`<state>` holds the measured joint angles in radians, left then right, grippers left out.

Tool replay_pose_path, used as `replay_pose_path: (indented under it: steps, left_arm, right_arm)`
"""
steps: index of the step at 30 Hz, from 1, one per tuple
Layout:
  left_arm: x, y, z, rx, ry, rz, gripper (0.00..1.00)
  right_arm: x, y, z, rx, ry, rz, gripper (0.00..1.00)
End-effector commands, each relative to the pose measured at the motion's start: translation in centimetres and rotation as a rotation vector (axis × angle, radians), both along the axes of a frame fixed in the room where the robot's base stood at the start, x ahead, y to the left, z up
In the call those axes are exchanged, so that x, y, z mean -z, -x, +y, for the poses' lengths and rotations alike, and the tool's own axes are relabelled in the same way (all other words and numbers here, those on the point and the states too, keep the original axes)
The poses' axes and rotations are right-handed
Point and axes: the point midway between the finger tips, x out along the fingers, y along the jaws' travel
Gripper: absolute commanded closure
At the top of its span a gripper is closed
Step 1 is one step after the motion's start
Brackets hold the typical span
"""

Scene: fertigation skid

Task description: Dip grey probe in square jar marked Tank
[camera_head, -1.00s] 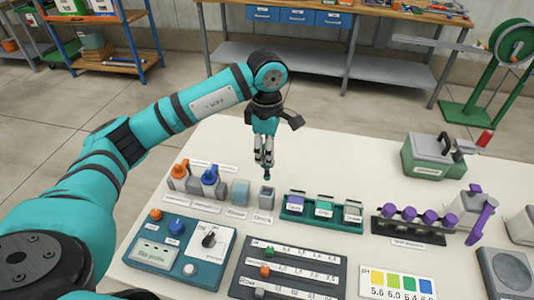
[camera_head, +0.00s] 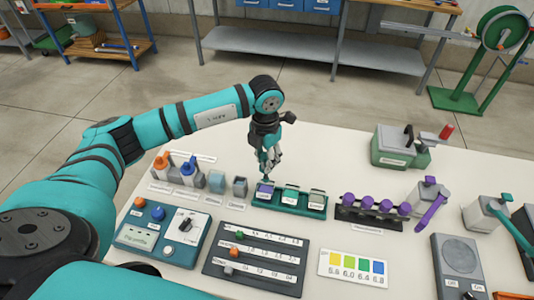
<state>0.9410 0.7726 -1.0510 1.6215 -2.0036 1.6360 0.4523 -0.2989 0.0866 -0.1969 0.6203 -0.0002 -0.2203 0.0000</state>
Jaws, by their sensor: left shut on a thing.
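My left gripper (camera_head: 269,163) is shut on a slim thing, apparently the grey probe; the fingers hide most of it and only a small dark tip shows below them. The tip is above the left end of a green tray (camera_head: 316,213). Several square jars with labels stand in this tray. The left jar (camera_head: 264,191) has a purple label and lies just under the gripper; I cannot tell whether the tip is inside its mouth. The middle jar (camera_head: 289,197) and the right jar (camera_head: 316,200) are to its right. The labels are too small to read surely. My right gripper is not in view.
A grey cup (camera_head: 240,187) and a pale blue cup (camera_head: 216,182) stand left of the tray, near orange and blue probes or bottles (camera_head: 188,174). A rack with purple caps (camera_head: 368,218) stands right. Control panels and a colour chart (camera_head: 353,267) lie in front.

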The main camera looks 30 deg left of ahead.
Motion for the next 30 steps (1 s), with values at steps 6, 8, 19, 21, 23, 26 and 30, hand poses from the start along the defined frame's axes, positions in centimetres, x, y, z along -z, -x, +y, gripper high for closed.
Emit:
replay_pose_path:
  steps: [6,8,19,21,23,26,30]
  left_arm:
    - [1.7,0.0,0.0,0.003,0.001,0.001,1.0]
    - [2.2,0.0,0.0,0.003,0.001,0.001,1.0]
    - [6.0,0.0,0.0,0.005,0.001,0.0,1.0]
    - [6.7,0.0,-0.1,0.005,0.001,0.0,1.0]
    - [7.1,0.0,-0.1,0.005,0.001,-0.001,1.0]
    - [7.7,0.0,-0.1,0.005,0.001,-0.001,1.0]
    - [7.9,0.0,-0.1,0.005,0.001,-0.001,1.0]
  right_arm:
    - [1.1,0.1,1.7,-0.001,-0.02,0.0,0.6]
    - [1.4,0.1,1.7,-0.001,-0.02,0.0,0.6]
    - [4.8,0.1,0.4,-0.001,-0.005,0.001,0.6]
    - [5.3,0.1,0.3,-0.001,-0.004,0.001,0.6]
    - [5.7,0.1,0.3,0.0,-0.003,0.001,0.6]
    - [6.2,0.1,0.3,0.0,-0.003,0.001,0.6]
    - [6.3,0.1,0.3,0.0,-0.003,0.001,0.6]
